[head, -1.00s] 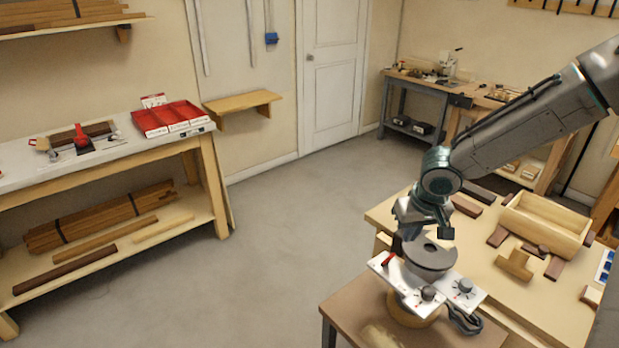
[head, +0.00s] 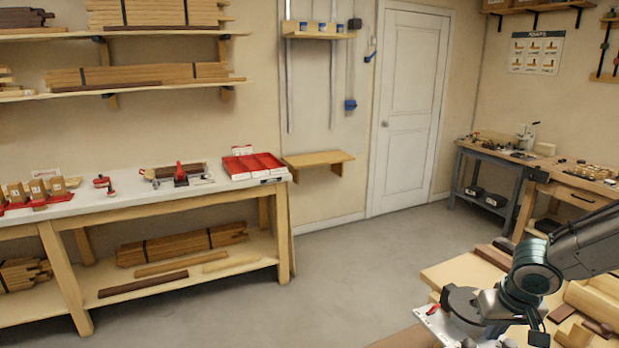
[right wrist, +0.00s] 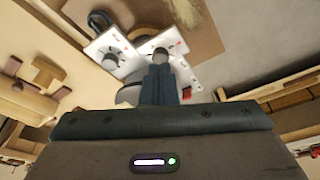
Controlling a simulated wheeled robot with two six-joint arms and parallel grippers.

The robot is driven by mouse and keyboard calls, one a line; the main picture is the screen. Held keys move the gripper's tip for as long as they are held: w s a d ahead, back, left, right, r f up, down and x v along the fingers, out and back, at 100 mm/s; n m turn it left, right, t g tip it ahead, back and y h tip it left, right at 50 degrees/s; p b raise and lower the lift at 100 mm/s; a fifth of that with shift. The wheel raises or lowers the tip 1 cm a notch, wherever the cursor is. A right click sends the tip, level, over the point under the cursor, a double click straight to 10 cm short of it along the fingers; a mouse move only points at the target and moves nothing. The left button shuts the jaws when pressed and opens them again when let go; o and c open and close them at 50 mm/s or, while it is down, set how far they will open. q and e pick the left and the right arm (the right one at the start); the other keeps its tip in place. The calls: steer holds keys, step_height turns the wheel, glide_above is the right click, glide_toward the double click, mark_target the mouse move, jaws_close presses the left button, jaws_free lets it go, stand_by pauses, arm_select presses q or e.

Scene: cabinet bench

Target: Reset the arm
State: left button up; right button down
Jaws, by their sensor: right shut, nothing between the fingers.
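My right gripper (head: 492,330) hangs at the lower right of the head view, beside a round grey disc-shaped part (head: 462,305). In the right wrist view its dark fingers (right wrist: 158,84) are together with nothing between them. They point toward white panels with knobs (right wrist: 112,54), a second panel (right wrist: 160,45) standing beside the first. I cannot tell how far the fingertips are from the panels. In the head view a white panel (head: 436,318) shows only in part at the bottom edge. My left gripper is not in view.
A pale workbench (head: 462,272) with wooden pieces lies under my right arm. A long bench (head: 110,204) with a red tray (head: 253,165) stands at the left. Grey floor (head: 350,275) is open between them. A white door (head: 405,110) is at the back.

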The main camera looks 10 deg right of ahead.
steer(key=s+f+n+y, duration=0.1)
steer(key=s+f+n, duration=0.3)
steer(key=s+f, duration=1.05)
steer(key=s+a+f+t+h, duration=0.1)
steer(key=s+a+f, duration=0.25)
steer(key=a, duration=0.45)
steer(key=s+a+f, duration=0.3)
steer(key=s+a, duration=0.2)
steer(key=a, duration=0.3)
step_height(320, 180, down, 29)
steer(key=d+g, duration=0.1)
steer(key=d, duration=0.1)
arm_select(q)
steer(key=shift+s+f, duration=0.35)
arm_select(e)
steer(key=s+d+f+g, duration=0.1)
steer(key=s+f, duration=1.8)
steer(key=f, duration=0.2)
steer(key=shift+d+m+g, duration=0.3)
steer(key=shift+d+m, duration=0.05)
steer(key=shift+m, duration=0.05)
